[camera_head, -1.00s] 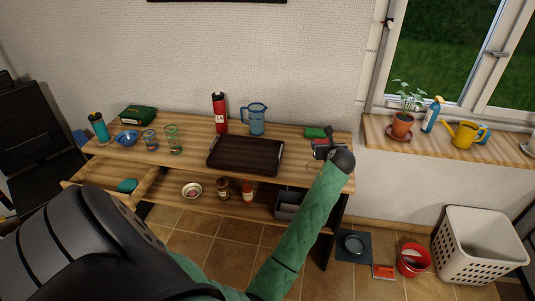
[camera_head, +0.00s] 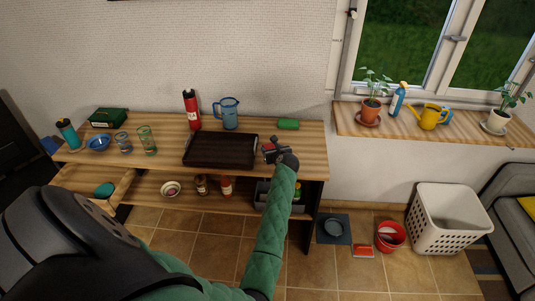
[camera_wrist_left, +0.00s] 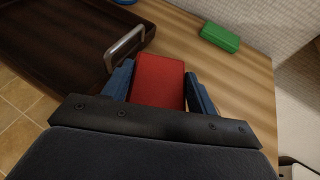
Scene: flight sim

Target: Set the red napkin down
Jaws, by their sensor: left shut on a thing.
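The red napkin (camera_wrist_left: 158,80) looks like a folded block in the left wrist view, between the two blue-grey fingers of my left gripper (camera_wrist_left: 158,90). My left gripper also shows in the head view (camera_head: 273,150), shut on the napkin over the right end of the wooden table (camera_head: 310,150). It is just right of the dark tray (camera_head: 220,135) and in front of a green block (camera_head: 288,124). I cannot tell whether the napkin touches the tabletop. My right gripper is not in view.
The tray's metal handle (camera_wrist_left: 125,48) is close to the left finger. A blue pitcher (camera_head: 230,115) and red bottle (camera_head: 192,110) stand behind the tray. Bare wood lies right of the gripper. A white basket (camera_head: 448,220) and red bucket (camera_head: 391,236) stand on the floor.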

